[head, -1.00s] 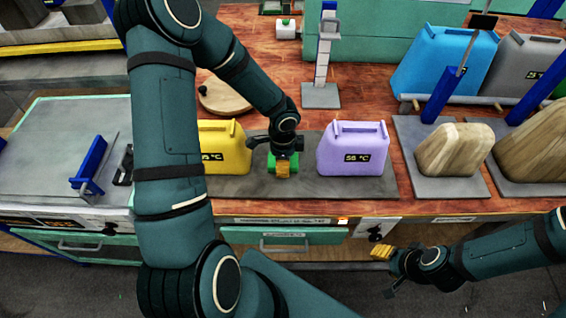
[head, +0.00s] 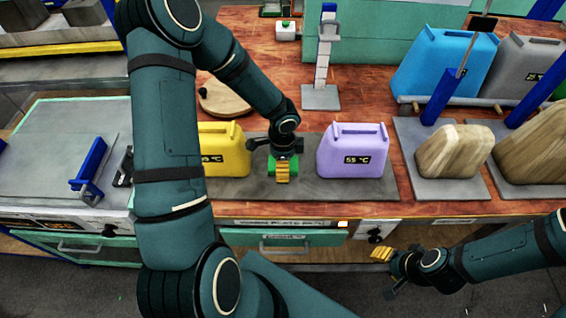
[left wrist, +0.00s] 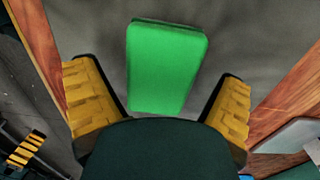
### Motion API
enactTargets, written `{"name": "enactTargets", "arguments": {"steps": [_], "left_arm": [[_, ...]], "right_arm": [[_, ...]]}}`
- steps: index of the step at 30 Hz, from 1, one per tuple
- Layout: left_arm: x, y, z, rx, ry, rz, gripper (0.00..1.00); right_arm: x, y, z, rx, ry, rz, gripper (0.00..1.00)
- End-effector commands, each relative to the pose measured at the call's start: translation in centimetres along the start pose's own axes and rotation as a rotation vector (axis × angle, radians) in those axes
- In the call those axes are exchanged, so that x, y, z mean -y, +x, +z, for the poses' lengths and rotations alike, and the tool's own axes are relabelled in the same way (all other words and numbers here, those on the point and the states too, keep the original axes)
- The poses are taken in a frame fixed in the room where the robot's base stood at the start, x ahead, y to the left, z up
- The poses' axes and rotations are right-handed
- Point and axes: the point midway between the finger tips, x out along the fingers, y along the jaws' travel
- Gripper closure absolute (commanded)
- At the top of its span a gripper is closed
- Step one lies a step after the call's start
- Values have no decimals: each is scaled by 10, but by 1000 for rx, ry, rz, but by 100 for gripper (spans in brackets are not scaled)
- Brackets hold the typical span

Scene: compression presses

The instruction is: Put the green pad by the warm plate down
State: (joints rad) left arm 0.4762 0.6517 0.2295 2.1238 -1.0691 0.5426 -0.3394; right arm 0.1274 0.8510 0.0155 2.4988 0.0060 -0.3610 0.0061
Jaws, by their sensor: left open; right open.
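The green pad (head: 271,166) shows partly behind my left gripper (head: 283,171), over the dark grey plate (head: 320,187) between two canisters. In the left wrist view the green pad (left wrist: 165,68) lies against a grey surface, between the spread yellow fingers of my left gripper (left wrist: 160,105). Gaps show on both sides of it, so the gripper is open and not holding it. My right gripper (head: 383,255) is open and empty in front of the bench, at the lower right. I cannot tell which surface is the warm plate.
A yellow canister (head: 224,150) stands left of the pad and a lilac canister (head: 352,150) stands right of it, both with temperature labels. A round wooden board (head: 222,98) lies behind. A pale wooden block (head: 455,150) stands at the right.

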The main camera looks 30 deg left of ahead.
Motion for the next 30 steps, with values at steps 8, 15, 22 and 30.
{"name": "enactTargets", "arguments": {"steps": [8,15,22,30], "left_arm": [[1,-60,0,-2,-1,-7,5],[1,-101,0,-1,0,-5,5],[0,-116,0,-1,0,-2,5],[0,-116,0,-1,1,-2,5]], "right_arm": [[6,-15,-7,-14,4,1,53],[9,-24,-11,-24,7,2,53],[10,-26,-13,-27,8,3,53],[10,-26,-13,-27,8,3,53]]}}
